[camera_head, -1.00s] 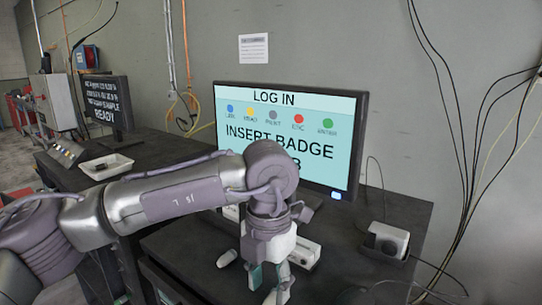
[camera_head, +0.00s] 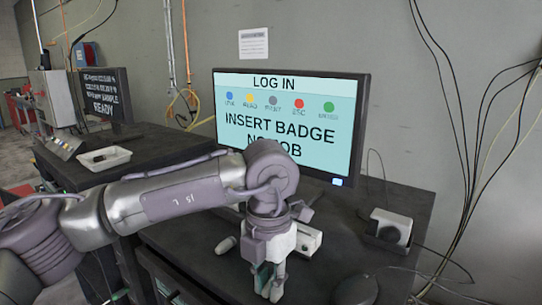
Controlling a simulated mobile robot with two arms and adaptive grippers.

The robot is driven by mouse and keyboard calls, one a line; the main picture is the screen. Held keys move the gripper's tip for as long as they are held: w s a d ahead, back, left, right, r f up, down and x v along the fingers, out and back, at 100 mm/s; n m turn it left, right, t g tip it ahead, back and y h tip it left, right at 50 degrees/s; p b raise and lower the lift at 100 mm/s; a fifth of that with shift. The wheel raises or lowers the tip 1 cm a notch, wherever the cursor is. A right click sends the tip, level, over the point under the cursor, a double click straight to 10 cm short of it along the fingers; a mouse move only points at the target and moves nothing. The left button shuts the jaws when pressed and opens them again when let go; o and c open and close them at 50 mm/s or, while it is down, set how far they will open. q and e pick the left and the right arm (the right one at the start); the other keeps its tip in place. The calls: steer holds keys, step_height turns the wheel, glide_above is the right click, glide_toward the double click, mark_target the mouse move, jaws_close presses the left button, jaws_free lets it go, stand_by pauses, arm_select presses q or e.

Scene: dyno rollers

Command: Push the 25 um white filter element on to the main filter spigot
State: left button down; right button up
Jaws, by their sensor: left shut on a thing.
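My left gripper (camera_head: 269,291) points down over the dark bench at the bottom centre. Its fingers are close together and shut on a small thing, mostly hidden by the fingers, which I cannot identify. A small pale, rounded piece (camera_head: 225,245) lies on the bench just left of the gripper, apart from it. I cannot tell whether it is a filter element. I cannot make out the main filter spigot. My right gripper is not in view.
A monitor (camera_head: 290,120) reading LOG IN stands behind the gripper. A white box (camera_head: 307,240) sits close to its right. A grey-white device (camera_head: 389,228) is at the bench's right. A white tray (camera_head: 104,158) rests on the left bench. Cables hang at right.

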arm_select(q)
steer(key=shift+r, duration=0.15)
steer(key=shift+r+p, duration=1.35)
steer(key=shift+r, duration=1.5)
